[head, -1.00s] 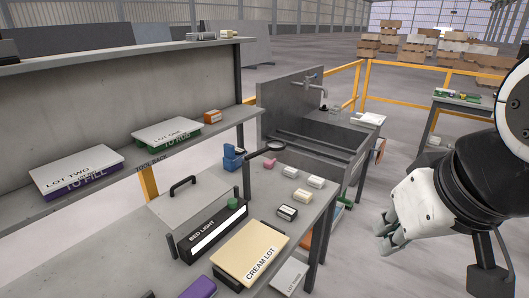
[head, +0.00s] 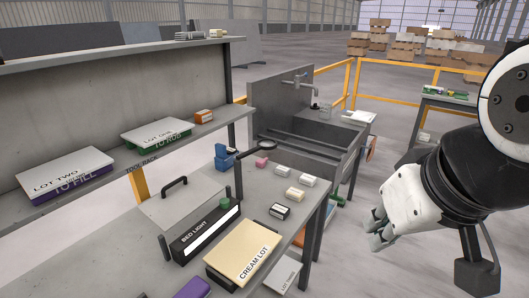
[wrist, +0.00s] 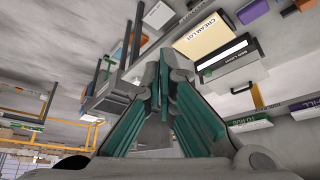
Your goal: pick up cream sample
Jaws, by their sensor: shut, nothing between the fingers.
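A small cream block (head: 295,193), which looks like the cream sample, lies on the stone-grey bench among other small blocks. The larger flat CREAM LOT box (head: 242,252) lies nearer, at the bench's front; it also shows in the wrist view (wrist: 203,38). My gripper (head: 374,232) is off the bench's right side, over open floor, apart from the block. In the wrist view its green-padded fingers (wrist: 165,62) come together with nothing between them. I cannot make out the cream block in the wrist view.
Near the cream block are white blocks (head: 309,181), a pink block (head: 261,161) and a black-and-white block (head: 279,211). The BED LIGHT box (head: 206,233) and magnifier arm (head: 239,172) stand to the left. A sink (head: 305,135) stands behind.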

